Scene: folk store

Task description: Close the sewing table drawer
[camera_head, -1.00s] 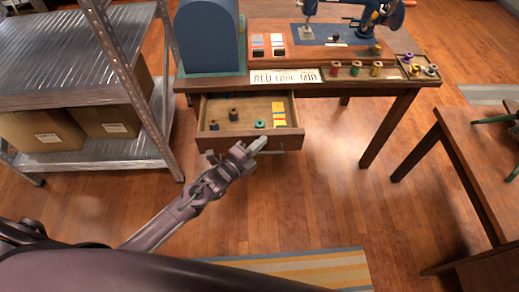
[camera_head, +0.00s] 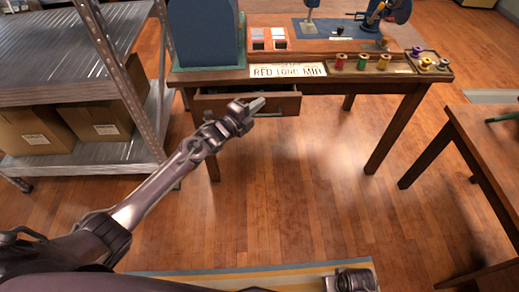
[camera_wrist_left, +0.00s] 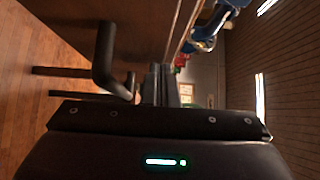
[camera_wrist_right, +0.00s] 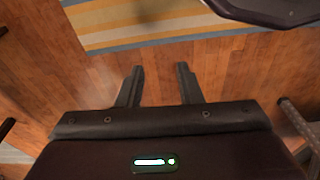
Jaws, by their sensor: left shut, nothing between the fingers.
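The sewing table (camera_head: 330,78) stands ahead. Its wooden drawer (camera_head: 282,104) sits under the left part of the tabletop, pulled out slightly, with a narrow strip of its inside showing behind the front. My left gripper (camera_head: 256,105) is shut and empty, its fingertips at the drawer front; I cannot tell whether they touch it. In the left wrist view, the closed fingers (camera_wrist_left: 160,84) are beside a dark bent handle (camera_wrist_left: 104,62) on a brown wooden face. My right gripper (camera_wrist_right: 158,84) is open and empty above the floor.
A metal shelf rack (camera_head: 70,82) with cardboard boxes stands at left. Thread spools (camera_head: 362,62), a sign (camera_head: 288,71) and a blue case (camera_head: 205,35) are on the tabletop. Another wooden table (camera_head: 480,140) stands at right. Floor between the tables is clear.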

